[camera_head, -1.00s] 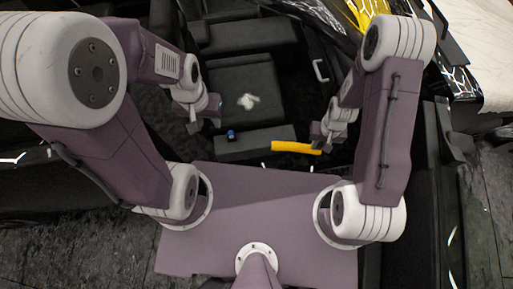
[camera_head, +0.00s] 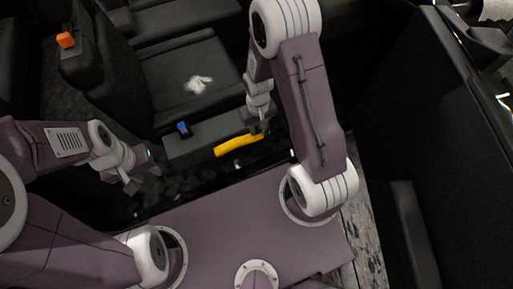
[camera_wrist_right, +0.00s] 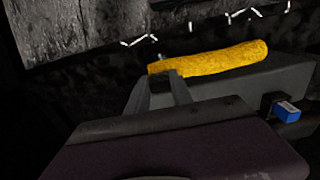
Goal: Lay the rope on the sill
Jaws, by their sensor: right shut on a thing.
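A short, thick yellow piece (camera_head: 238,145), which I take as the rope, is held in my right gripper (camera_head: 262,128) by its right end. In the right wrist view the rope (camera_wrist_right: 215,62) has a rough surface and sticks out to the right from the jaws (camera_wrist_right: 165,82). In the head view it overlaps the front edge of a long dark ledge (camera_head: 190,150), possibly the sill. I cannot tell whether it touches this ledge. My left gripper (camera_head: 137,184) hangs at the left, away from the rope, and its jaws are too small to read.
A black seat (camera_head: 165,75) behind carries a crumpled white cloth (camera_head: 198,84). An orange item (camera_head: 66,40) lies at the upper left. A large dark panel (camera_head: 425,130) stands to the right.

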